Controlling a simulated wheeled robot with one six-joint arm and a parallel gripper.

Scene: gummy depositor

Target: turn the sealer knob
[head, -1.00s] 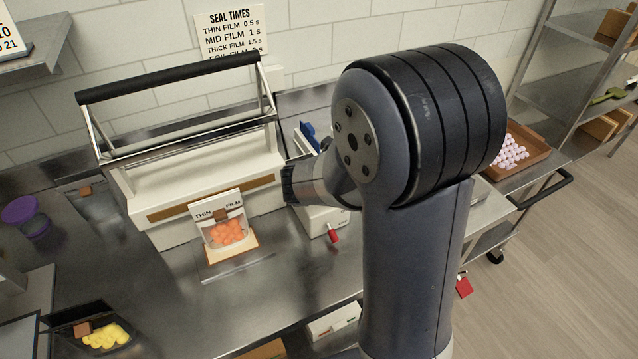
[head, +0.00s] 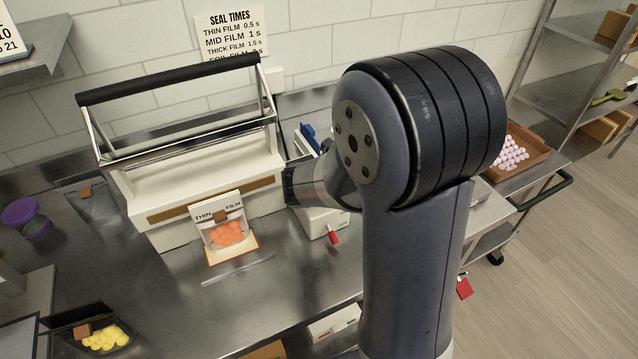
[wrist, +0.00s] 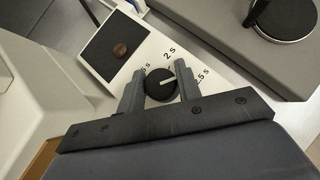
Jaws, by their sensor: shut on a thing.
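The sealer knob (wrist: 157,86) is black and round with a white pointer line, on a white panel in the wrist view. The pointer aims right and slightly up, between the "2 s" mark and the mark ending in "5 s" at the right. Another mark at the left is partly hidden by a finger. My gripper (wrist: 160,91) is shut on the knob, one finger on each side. In the head view my arm hides the knob and gripper. The white sealer (head: 160,195) with its raised black handle bar stands on the bench.
A "THIN FILM" pouch of orange gummies (head: 224,232) stands before the sealer. A seal times sign (head: 231,33) hangs on the wall, thin film 0.5 s. A grey device (wrist: 225,35) lies beside the panel.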

